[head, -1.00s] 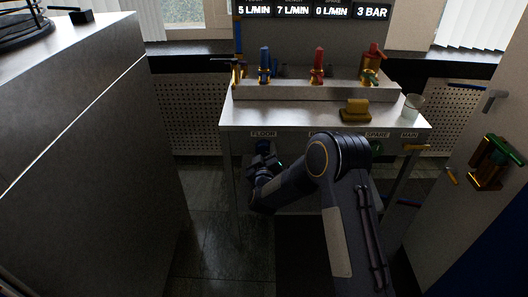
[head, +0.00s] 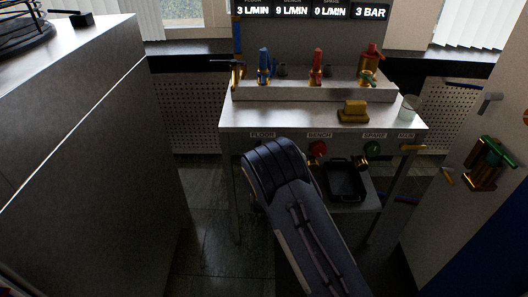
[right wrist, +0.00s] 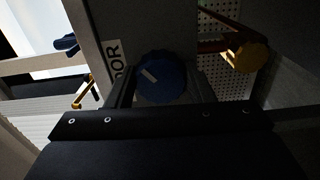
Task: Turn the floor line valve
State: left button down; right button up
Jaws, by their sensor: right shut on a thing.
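The floor line valve is a round blue knob with a white mark (right wrist: 165,78), under a partly seen label (right wrist: 114,62) in the right wrist view. My right gripper (right wrist: 160,92) is shut on this knob, one finger on each side. In the head view my right arm covers the knob and gripper below the FLOOR label (head: 262,135). The display's leftmost readout (head: 253,10) shows 3 L/MIN, beside 9 L/MIN, 0 L/MIN and 3 BAR. My left gripper is not in view.
The red BENCH knob (head: 317,149) and green SPARE knob (head: 373,149) sit on the bench front. A black tray (head: 345,180) lies below. A yellow block (head: 353,111) and clear cup (head: 409,107) stand on top. A grey cabinet (head: 75,150) is at left.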

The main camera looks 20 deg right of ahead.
jog(key=n, duration=0.5)
jog(key=shift+r+n, duration=0.1)
jog(key=shift+n, duration=0.3)
dwell(0.4)
jog(key=o, duration=1)
jog(key=p+v, duration=0.1)
jog(key=v, duration=0.6)
jog(key=shift+s+a, duration=0.1)
jog(key=shift+s, duration=0.3)
